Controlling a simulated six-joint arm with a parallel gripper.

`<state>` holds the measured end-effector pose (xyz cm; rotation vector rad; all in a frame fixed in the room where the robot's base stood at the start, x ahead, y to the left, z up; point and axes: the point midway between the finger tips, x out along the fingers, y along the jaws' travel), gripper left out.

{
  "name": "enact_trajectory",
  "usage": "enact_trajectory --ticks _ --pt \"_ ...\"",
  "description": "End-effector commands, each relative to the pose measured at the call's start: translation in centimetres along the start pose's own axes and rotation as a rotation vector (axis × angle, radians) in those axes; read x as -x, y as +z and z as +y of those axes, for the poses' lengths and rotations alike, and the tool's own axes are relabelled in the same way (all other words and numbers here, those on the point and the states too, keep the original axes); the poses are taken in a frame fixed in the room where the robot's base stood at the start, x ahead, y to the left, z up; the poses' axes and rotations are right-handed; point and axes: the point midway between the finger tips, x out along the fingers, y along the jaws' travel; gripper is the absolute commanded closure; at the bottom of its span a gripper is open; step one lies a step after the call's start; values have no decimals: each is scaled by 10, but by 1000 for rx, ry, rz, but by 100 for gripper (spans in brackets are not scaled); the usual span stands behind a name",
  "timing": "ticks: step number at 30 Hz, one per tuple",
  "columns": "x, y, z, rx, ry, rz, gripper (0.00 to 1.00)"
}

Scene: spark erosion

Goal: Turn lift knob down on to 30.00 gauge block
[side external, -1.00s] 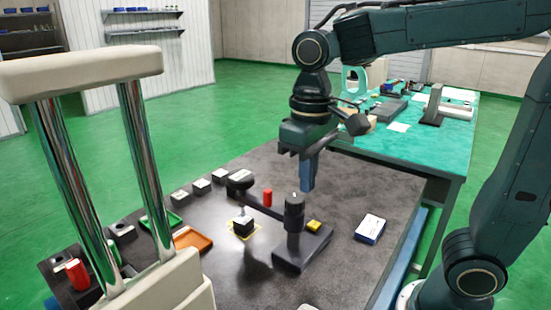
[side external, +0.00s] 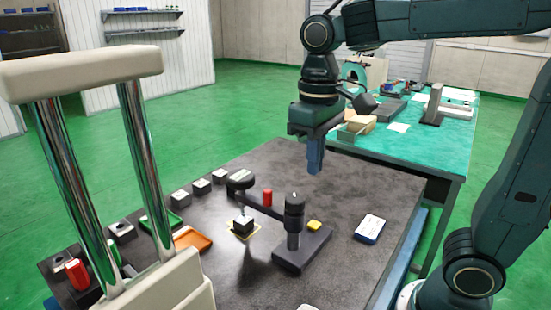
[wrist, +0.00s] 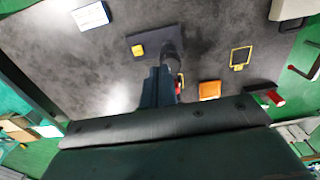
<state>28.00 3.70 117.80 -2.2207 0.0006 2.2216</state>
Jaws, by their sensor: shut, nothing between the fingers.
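A black stand has a dark base (side external: 314,247), an upright post with a black round cap (side external: 294,205), and an arm reaching left to a round black head (side external: 240,181). Which part is the lift knob, I cannot tell. A dark block with a pale top (side external: 243,225) sits on a yellow-edged square left of the post; its marking is too small to read. My gripper (side external: 315,170) is shut and empty, pointing down in the air above and behind the post, touching nothing visible. In the wrist view, my gripper (wrist: 160,85) hides part of the stand base (wrist: 148,37).
A red cylinder (side external: 267,197) stands behind the stand arm. A yellow piece (side external: 314,225) is on the base. A blue-and-white box (side external: 370,229) lies at right. A large post-and-beam frame (side external: 80,70) fills the near left.

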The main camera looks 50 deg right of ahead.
Motion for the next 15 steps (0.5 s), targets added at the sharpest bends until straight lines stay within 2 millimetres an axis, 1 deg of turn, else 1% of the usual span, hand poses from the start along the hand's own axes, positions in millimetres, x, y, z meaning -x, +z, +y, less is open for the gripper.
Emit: enact_trajectory --ticks 8,15 --pt "-2 0 1 0 0 0 100" --pt "-15 0 1 1 0 -1 100"
